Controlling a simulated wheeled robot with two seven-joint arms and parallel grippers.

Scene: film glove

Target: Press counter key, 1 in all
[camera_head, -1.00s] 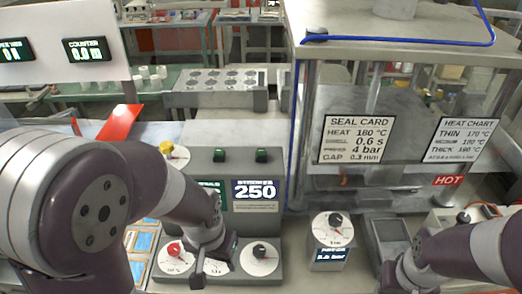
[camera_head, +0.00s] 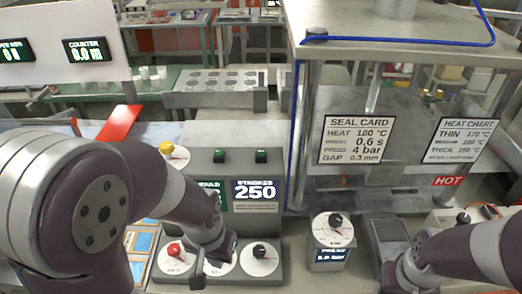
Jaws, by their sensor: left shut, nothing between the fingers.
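I cannot tell which control is the counter key. Two green buttons, the left one (camera_head: 219,156) and the right one (camera_head: 261,156), sit on the grey console above a strokes display (camera_head: 255,190) reading 250. My left gripper (camera_head: 197,281) is shut and empty, low in front of the dial panel, beside the red-knobbed dial (camera_head: 174,250). My left arm hides part of the console. My right arm enters at the lower right; its fingers (camera_head: 392,284) are cut off at the lower edge.
A black-knobbed dial (camera_head: 260,253) is right of my left gripper. Another dial (camera_head: 334,229) stands on a small box further right. A sealing press with a seal card (camera_head: 356,139) and a HOT label (camera_head: 449,181) stands behind. A yellow knob (camera_head: 167,147) is near my left forearm.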

